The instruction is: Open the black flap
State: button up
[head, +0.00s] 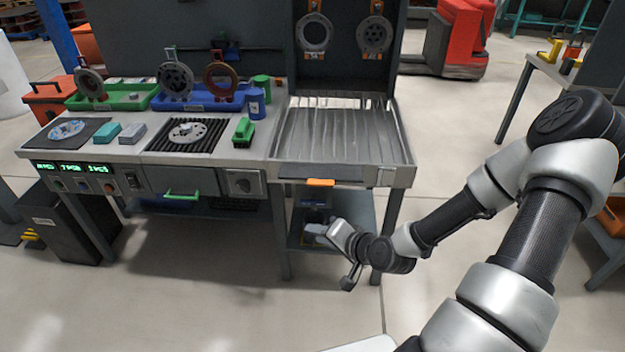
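A dark flap (300,172) lies along the front edge of the ribbed metal bed on the right of the workbench. It looks shut, flush with the front. An orange handle (320,182) sits at its lower middle edge. My gripper (331,257) is below and in front of the flap, near the lower shelf, well apart from the handle. Its two fingers are spread, one toward the upper left and one downward, with nothing visible between them. My arm comes in from the right.
A green block (244,130) and blue cup (256,102) stand left of the ribbed bed (340,135). A black bin (75,225) stands at the left. The floor before the bench is clear.

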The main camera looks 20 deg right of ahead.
aim_at(319, 179)
jog(key=w+d+r+m+t+h+b, duration=0.35)
jog(key=d+m+t, duration=0.3)
jog(key=m, duration=0.25)
jog(key=w, duration=0.5)
jog(key=w+a+f, duration=0.1)
jog(key=w, duration=0.5)
jog(key=w+f+b, duration=0.1)
jog(key=w, duration=0.5)
jog(key=shift+w+a, duration=0.2)
jog(key=shift+a, duration=0.2)
jog(key=shift+c, duration=0.6)
grip_shut()
jog(key=shift+r, duration=0.15)
